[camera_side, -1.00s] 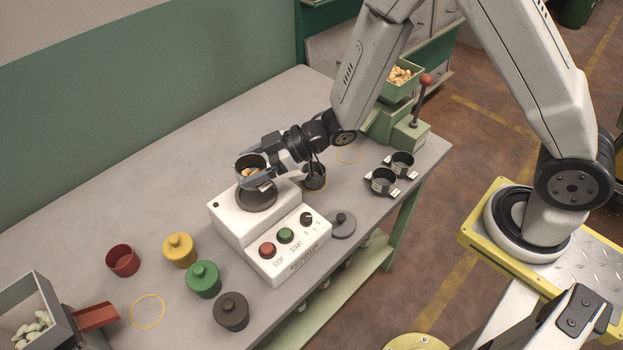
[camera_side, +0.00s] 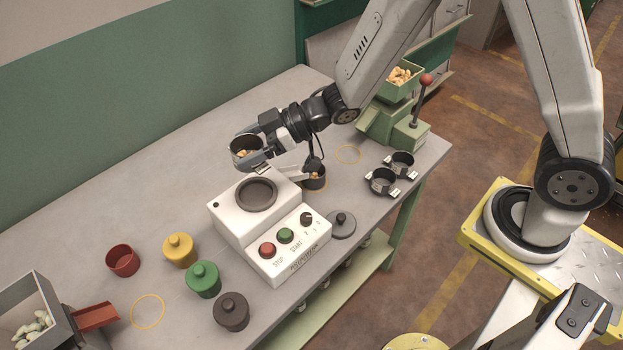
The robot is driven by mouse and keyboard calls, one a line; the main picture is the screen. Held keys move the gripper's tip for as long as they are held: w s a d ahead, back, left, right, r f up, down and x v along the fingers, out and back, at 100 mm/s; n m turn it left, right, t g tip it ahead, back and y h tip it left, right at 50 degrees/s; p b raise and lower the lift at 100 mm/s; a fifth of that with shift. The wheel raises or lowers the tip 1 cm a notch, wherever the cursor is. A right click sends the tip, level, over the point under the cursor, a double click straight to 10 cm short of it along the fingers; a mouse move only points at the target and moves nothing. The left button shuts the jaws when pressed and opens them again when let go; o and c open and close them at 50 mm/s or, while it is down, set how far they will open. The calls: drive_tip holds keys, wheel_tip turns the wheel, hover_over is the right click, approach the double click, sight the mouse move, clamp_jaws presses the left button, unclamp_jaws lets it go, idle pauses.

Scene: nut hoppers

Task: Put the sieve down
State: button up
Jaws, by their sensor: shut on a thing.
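The sieve (camera_side: 241,148), a dark round cup with pale nuts in it, is in my gripper (camera_side: 258,155). My gripper is shut on the sieve's side and holds it in the air, near the back edge of the white machine (camera_side: 228,222). The machine's dark round seat (camera_side: 257,194) is bare. The sieve looks about upright. The gripper fingers hide part of its right side.
The table's back left is clear.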

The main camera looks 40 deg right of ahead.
drive_tip(key=w+d+m+t+h, duration=0.1)
drive_tip(key=d+m+t+h, duration=0.7)
drive_tip(key=d, duration=0.9)
drive_tip(key=s+d+f+m+g+h, duration=0.2)
drive_tip(key=s+f+m+g+h, duration=0.2)
drive_tip(key=s+f+m+h, duration=0.6)
drive_tip(key=s+f, duration=0.1)
drive_tip(key=s, duration=0.3)
drive_tip(key=shift+s+h, duration=0.3)
drive_tip(key=shift+f, duration=1.95)
